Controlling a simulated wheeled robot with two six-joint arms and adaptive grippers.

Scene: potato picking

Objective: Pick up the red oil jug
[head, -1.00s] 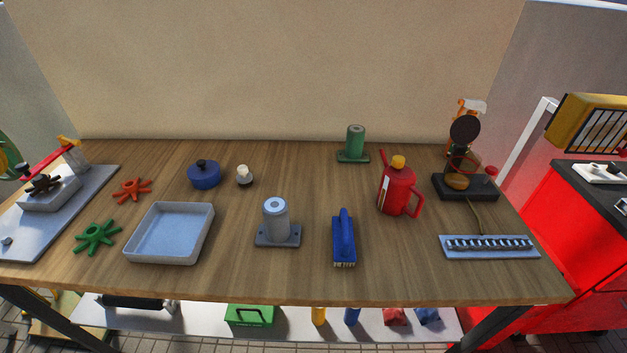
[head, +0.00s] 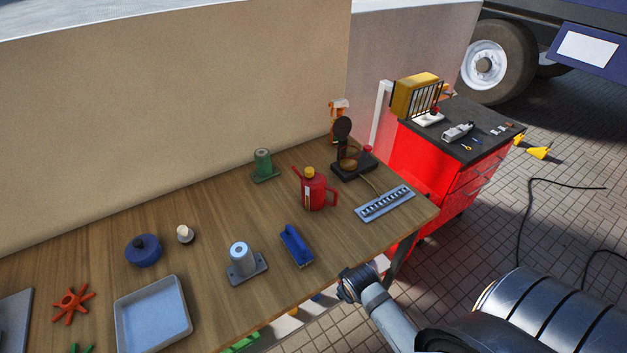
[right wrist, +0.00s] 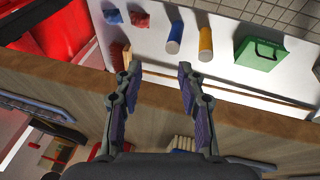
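The red oil jug (head: 318,192) stands upright on the wooden table, with a yellow cap, a spout at its left and a handle at its right. My right gripper (head: 357,284) is by the table's front edge, in front of the jug and apart from it. In the right wrist view, its two fingers (right wrist: 158,80) are spread with nothing between them, over the table edge. I cannot clearly make out the jug in that view. My left gripper is not in view.
A blue brush (head: 296,247) and a grey cylinder on a base (head: 241,260) stand left of my right gripper. A green cylinder (head: 263,164), a black stand (head: 352,165) and a metal strip (head: 385,203) surround the jug. A red cabinet (head: 425,160) stands beyond the table's right end.

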